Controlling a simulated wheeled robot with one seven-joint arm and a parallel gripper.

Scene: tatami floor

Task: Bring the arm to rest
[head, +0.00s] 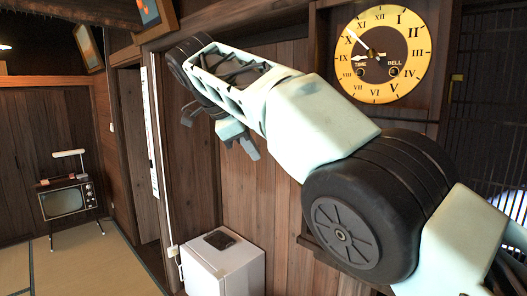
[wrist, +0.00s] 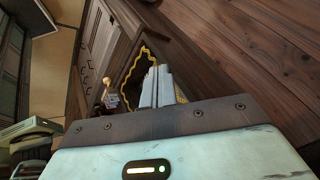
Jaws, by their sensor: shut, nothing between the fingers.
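My arm reaches across the head view from the lower right to the upper left, raised in front of the wooden wall. My gripper (head: 246,148) hangs below the far part of the arm, partly hidden by it, with its fingers too small there to judge. In the wrist view my gripper (wrist: 160,72) shows as pale grey fingers close together beyond the light blue housing. It is shut, with nothing seen between the fingers.
A yellow-faced wall clock (head: 383,53) hangs behind the arm at the upper right. A small white fridge (head: 222,268) with a dark item on top stands below the arm. An old television (head: 66,201) stands at the left. The tatami floor (head: 85,265) is clear at the lower left.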

